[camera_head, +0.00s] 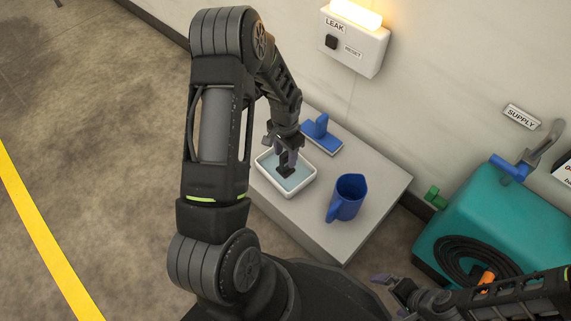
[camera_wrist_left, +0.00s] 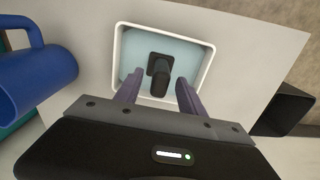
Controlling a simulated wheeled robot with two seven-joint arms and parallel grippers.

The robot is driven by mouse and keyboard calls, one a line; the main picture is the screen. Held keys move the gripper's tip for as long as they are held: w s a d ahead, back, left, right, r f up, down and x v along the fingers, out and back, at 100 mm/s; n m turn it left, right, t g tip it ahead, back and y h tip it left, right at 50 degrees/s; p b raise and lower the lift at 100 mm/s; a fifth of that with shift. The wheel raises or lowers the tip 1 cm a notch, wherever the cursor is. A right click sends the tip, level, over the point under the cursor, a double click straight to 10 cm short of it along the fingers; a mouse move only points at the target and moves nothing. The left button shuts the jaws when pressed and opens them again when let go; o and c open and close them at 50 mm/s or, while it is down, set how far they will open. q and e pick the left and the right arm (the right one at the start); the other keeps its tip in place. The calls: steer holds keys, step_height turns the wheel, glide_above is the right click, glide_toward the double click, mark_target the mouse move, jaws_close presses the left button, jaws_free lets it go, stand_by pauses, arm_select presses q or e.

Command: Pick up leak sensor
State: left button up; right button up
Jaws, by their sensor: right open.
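The leak sensor, a small black piece with an upright stem (camera_wrist_left: 160,72), sits in a white tray (camera_wrist_left: 209,62) with a pale blue inside. In the head view the sensor (camera_head: 286,170) is partly hidden under my left gripper (camera_head: 284,152), and the tray (camera_head: 291,194) is on the grey stand. In the left wrist view my left gripper (camera_wrist_left: 158,92) is open, its purple fingers apart on either side of the stem's near end. I cannot tell whether they touch it. My right gripper (camera_head: 386,290) is open and empty at the lower right.
A blue mug (camera_head: 348,195) stands right of the tray on the grey stand (camera_head: 385,190). A blue handled piece on a pad (camera_head: 322,136) lies behind it. A lit leak alarm box (camera_head: 352,45) is on the wall. A teal machine (camera_head: 510,225) with a black hose stands right.

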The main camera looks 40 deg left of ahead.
arm_select(q)
jaws_close()
stand_by(1.2)
